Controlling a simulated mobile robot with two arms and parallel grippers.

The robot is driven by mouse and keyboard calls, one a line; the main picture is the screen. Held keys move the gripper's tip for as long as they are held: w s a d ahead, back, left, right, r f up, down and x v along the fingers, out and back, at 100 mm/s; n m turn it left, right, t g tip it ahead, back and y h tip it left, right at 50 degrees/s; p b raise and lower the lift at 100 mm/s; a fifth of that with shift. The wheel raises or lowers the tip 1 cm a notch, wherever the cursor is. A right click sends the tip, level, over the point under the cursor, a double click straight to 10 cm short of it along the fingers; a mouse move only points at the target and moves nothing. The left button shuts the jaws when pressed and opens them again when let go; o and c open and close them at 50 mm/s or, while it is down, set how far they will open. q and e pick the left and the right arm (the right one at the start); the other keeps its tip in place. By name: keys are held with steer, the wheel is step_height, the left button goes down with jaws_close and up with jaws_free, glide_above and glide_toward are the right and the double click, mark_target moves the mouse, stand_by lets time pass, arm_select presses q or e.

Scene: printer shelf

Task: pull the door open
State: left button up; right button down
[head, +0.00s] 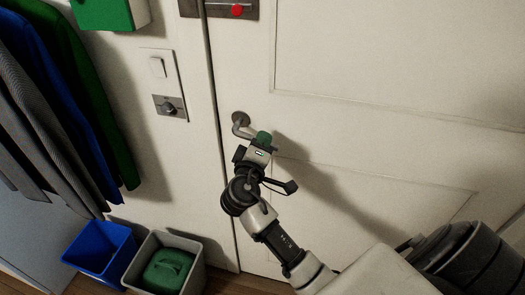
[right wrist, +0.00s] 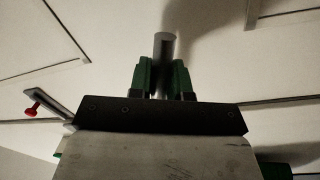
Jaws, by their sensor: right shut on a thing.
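A white panelled door (head: 390,70) fills the right of the head view. Its metal lever handle (head: 241,120) is near the door's left edge. My right gripper (head: 264,138) is at the handle, with green finger pads. In the right wrist view, my right gripper (right wrist: 164,80) is shut on the grey bar of the handle (right wrist: 164,45), which stands between the two green fingers. In the head view the gripper hides the handle's free end. The door looks closed against its frame. My left gripper is not in view.
A plate with a red knob (head: 237,10) is on the door above the handle; the red knob also shows in the right wrist view (right wrist: 31,110). Left are a light switch (head: 158,67), a dial plate (head: 170,107), hanging clothes (head: 60,90), a blue bin (head: 100,250) and a grey bin (head: 190,245).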

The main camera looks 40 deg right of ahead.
steer(key=shift+w+a+f+m+b, duration=0.15)
steer(key=shift+f+m+b, duration=0.3)
steer(key=shift+m+b, duration=0.65)
steer(key=shift+w+a+f+m+b, duration=0.2)
steer(key=shift+f+m+b, duration=0.3)
steer(key=shift+b, duration=1.05)
steer(key=shift+w+a+f+m+b, duration=0.15)
steer(key=shift+f+m+b, duration=0.25)
steer(key=shift+m+b, duration=0.75)
steer(key=shift+n, duration=0.25)
